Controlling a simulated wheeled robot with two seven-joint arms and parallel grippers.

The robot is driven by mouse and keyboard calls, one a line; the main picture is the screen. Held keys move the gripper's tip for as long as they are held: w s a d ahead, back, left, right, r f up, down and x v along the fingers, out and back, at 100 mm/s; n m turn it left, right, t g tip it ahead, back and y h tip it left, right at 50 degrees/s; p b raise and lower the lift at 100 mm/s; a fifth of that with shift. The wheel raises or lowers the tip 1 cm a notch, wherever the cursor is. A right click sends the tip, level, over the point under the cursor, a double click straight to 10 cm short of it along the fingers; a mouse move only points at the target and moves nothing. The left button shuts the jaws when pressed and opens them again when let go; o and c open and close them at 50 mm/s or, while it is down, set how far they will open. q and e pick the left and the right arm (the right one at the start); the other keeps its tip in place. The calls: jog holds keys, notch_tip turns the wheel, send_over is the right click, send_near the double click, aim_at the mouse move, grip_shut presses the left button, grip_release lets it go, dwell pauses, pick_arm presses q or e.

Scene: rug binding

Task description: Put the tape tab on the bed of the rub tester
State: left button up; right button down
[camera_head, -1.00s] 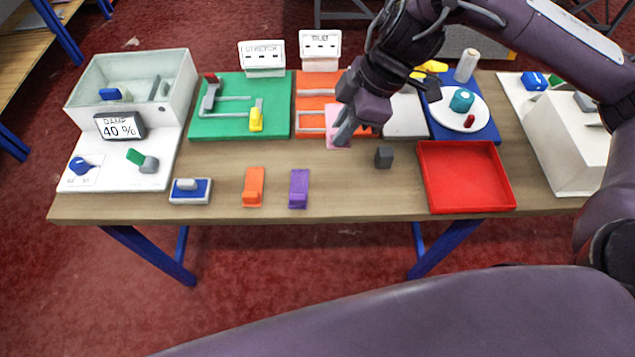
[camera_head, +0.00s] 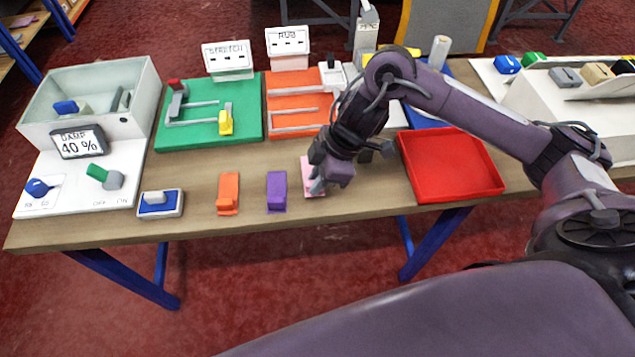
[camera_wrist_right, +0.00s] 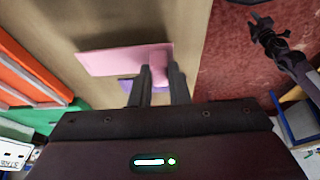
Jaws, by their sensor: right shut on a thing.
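A pink tab with a flat plate (camera_head: 307,170) is at the front of the table, right of the purple tab. I take it for the tape tab. My right gripper (camera_head: 320,184) is shut on its raised grip; the wrist view shows the fingers (camera_wrist_right: 158,82) around it and the pink plate (camera_wrist_right: 115,58) spread to the left. A shadow beside the plate suggests it is off the table. The rub tester, an orange bed with grey rails (camera_head: 290,115), lies behind, under the RUB sign (camera_head: 288,42). A dark gripper (camera_wrist_right: 256,22), apparently my left, hangs over the floor.
The purple tab (camera_head: 277,188) and orange tab (camera_head: 228,190) stand left of the pink one. The green stretch board (camera_head: 240,130) is left of the rub tester. A red tray (camera_head: 450,165) lies right. A dark block (camera_head: 386,149) is just behind my right gripper.

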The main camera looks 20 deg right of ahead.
jog(key=shift+f, duration=0.75)
jog(key=c, duration=1.4)
grip_release()
jog(key=shift+f, duration=0.1)
